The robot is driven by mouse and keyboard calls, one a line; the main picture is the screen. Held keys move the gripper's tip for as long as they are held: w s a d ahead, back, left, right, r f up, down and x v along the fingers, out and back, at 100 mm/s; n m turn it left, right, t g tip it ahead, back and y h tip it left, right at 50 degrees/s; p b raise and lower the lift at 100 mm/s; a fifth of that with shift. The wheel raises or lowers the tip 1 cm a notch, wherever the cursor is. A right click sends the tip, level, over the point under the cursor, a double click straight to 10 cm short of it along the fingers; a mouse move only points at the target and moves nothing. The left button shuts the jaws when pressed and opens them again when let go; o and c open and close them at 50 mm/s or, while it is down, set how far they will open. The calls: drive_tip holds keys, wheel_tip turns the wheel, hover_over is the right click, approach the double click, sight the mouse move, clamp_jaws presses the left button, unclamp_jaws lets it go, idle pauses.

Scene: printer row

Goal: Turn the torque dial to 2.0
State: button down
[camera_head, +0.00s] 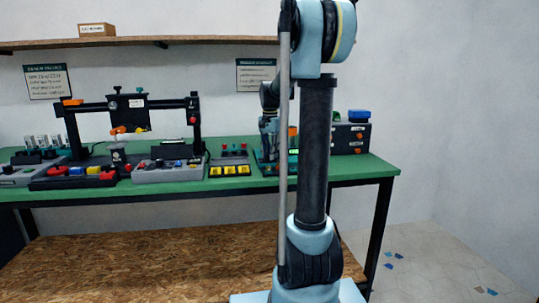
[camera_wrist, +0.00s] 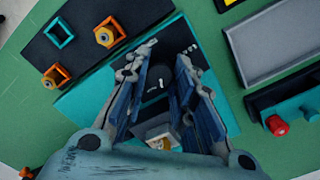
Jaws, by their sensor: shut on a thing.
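The torque dial (camera_wrist: 157,84) is a round black knob with a white pointer mark, on a teal unit (camera_wrist: 88,106) in the wrist view. My gripper (camera_wrist: 162,64) is over the unit with one finger on each side of the dial, shut on it. Small white marks (camera_wrist: 191,48) show beyond the fingers, too small to read as a setting. In the head view the teal unit (camera_head: 262,168) stands on the green bench, and my arm hides the dial.
The green bench (camera_head: 350,168) carries a grey tray (camera_wrist: 275,40), a red knob (camera_wrist: 277,125), and teal and orange square holders (camera_wrist: 59,33) near the unit. A black gantry (camera_head: 130,104) stands at left. Drawers with a blue item (camera_head: 358,115) stand at right.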

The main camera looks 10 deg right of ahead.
drive_tip(key=shift+w+r+m, duration=0.1)
drive_tip(key=shift+w+m, duration=0.05)
drive_tip(key=shift+m, duration=0.55)
drive_tip(key=c, duration=1.6)
unclamp_jaws()
wheel_tip(320, 180, up, 12)
